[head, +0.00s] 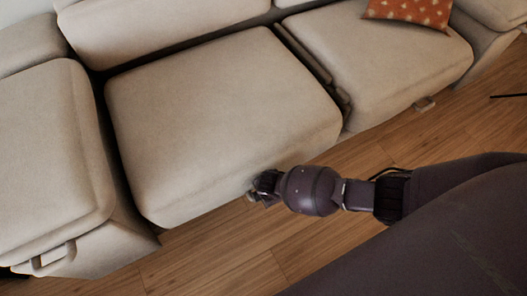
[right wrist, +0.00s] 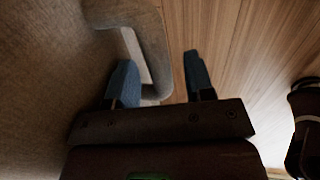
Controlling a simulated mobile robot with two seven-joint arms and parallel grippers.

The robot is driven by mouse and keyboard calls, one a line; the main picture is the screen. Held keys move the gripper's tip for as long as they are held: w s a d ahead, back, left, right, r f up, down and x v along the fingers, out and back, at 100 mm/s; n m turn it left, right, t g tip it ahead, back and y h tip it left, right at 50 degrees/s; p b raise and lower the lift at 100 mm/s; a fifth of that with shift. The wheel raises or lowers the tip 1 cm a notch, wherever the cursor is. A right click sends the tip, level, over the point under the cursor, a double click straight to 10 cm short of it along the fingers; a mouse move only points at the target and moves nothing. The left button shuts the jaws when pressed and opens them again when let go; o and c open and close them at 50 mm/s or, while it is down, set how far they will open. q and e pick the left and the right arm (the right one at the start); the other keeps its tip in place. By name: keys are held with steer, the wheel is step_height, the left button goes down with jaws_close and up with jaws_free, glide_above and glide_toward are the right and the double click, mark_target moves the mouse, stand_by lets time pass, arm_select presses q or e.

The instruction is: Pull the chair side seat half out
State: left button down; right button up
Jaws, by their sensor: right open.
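A beige sofa has several seats, and the middle seat (head: 215,115) juts out past the right seat (head: 385,60). My right gripper (head: 260,188) is at the lower front edge of the middle seat. In the right wrist view, the right gripper (right wrist: 160,78) is open, with a beige loop handle (right wrist: 156,45) running between its two fingers. The left finger is by the handle's opening; the right finger is outside, over the floor. A gap shows between the handle and the right finger. The frames do not label which seat is the chair side one. My left gripper is out of view.
The left seat (head: 50,150) has its own handle (head: 55,256) low at the front. Another small handle (head: 424,104) shows under the right seat. An orange patterned cushion (head: 408,11) lies on the right seat. Wooden floor (head: 225,240) in front of the sofa is clear.

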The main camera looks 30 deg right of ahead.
jaws_close()
stand_by(0.3)
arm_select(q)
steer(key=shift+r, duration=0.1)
arm_select(e)
steer(key=shift+s, duration=0.35)
arm_select(q)
steer(key=p, duration=0.3)
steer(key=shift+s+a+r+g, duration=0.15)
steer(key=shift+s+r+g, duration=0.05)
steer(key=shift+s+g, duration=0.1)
arm_select(e)
steer(key=s, duration=0.9)
steer(key=shift+s+d, duration=0.2)
jaws_free()
